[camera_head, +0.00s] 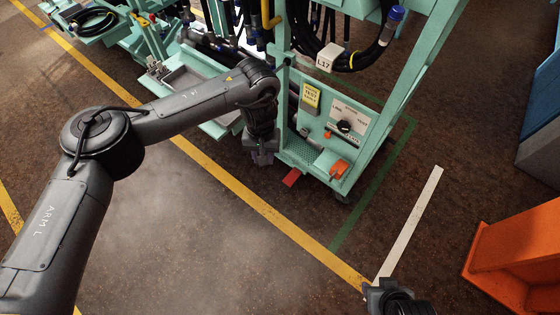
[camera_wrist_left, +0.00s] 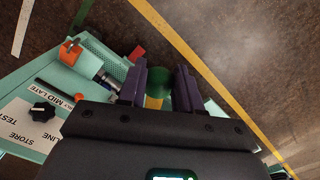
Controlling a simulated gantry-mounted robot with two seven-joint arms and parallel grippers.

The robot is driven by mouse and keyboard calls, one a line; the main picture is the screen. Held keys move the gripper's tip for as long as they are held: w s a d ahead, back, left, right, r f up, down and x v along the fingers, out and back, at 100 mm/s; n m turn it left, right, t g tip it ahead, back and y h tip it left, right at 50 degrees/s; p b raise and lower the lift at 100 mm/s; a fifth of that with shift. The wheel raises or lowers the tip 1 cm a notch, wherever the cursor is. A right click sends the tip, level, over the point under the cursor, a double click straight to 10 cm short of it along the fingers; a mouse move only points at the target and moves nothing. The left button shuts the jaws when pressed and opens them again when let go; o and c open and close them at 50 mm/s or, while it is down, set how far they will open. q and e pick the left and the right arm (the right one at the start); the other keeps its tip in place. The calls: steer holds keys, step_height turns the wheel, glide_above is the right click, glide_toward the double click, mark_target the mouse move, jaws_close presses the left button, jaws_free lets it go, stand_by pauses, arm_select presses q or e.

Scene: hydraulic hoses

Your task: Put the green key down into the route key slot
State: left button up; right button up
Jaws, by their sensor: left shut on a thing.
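My left gripper (camera_head: 262,157) hangs beside the front left corner of the teal cart (camera_head: 378,152). In the left wrist view its two purple fingers (camera_wrist_left: 160,88) are shut on the green key (camera_wrist_left: 159,78), a green round piece with a yellow part below it. In the head view I cannot make out the key. The cart's shelf and labelled panel (camera_wrist_left: 28,120) lie to the left of the fingers in the wrist view. I cannot tell which opening is the route key slot. A dark part of my right arm (camera_head: 398,298) shows at the bottom edge; its fingers cannot be made out.
A black knob (camera_head: 345,127) sits on the cart's panel, below a yellow label (camera_head: 311,96). An orange piece (camera_head: 338,168) is on the shelf and a red tab (camera_head: 291,177) at its edge. Black hoses hang above. The floor in front is clear.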

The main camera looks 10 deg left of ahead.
arm_select(q)
steer(key=a+n+g, duration=0.1)
steer(key=a+n, duration=0.2)
steer(key=a, duration=1.3)
steer(key=w+d+n+g+h, duration=0.1)
steer(key=w+d+n+h, duration=0.3)
steer(key=d+n+h, duration=0.3)
steer(key=shift+w+d+n, duration=0.2)
steer(key=shift+d+n, duration=0.05)
steer(key=shift+n, duration=1.05)
steer(key=shift+h, duration=0.3)
